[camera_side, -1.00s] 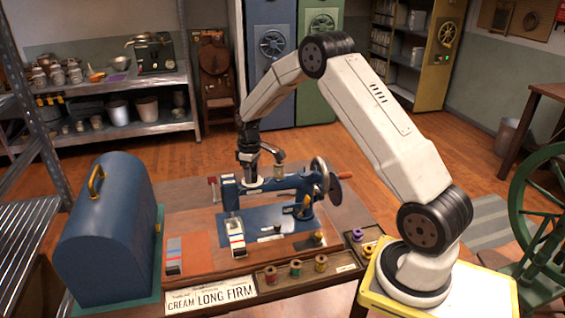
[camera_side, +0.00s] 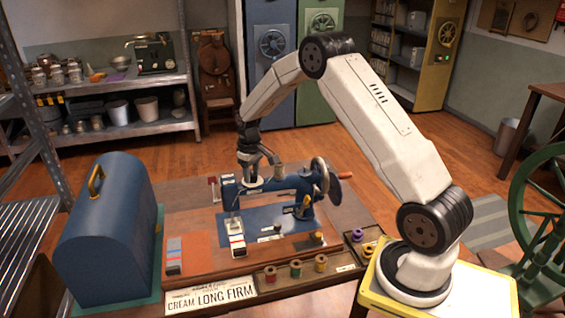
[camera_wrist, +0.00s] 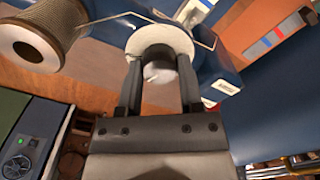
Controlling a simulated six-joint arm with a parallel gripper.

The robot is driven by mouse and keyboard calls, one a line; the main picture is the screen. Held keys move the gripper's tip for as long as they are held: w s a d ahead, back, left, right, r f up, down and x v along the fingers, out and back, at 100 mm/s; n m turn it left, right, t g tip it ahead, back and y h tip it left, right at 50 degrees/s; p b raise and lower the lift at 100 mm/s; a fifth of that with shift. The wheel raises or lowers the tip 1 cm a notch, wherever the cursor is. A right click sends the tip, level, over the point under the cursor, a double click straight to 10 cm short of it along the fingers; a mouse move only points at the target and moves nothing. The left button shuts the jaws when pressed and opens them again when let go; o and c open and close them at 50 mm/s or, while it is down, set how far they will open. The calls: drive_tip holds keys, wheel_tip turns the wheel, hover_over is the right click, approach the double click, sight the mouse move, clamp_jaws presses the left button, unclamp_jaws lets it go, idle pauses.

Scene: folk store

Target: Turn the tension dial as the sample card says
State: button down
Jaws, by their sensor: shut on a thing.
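The blue sewing machine (camera_side: 285,186) stands on the wooden board. A pale round dial (camera_wrist: 150,38) is on top of it, seen with a wire passing close by in the wrist view. My gripper (camera_side: 252,172) points down at the top of the machine's left end. In the wrist view my gripper (camera_wrist: 160,68) has its two fingers on either side of the dial's grey centre, shut on it. Any dial marks are unreadable. The sample card (camera_side: 210,298) at the front reads "CREAM LONG FIRM"; its smaller print is unclear.
A thread spool (camera_wrist: 38,38) stands near my gripper. A tray (camera_side: 310,285) with coloured spools lies in front of the machine. A large blue case (camera_side: 105,235) stands at the left. A striped cloth (camera_side: 236,240) lies under the machine's needle end.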

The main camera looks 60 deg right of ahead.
sight(252, 174)
drive_tip(key=m, duration=0.4)
drive_tip(key=shift+m, duration=2.3)
drive_tip(key=shift+c, duration=1.3)
unclamp_jaws()
drive_tip(key=shift+r, duration=3.95)
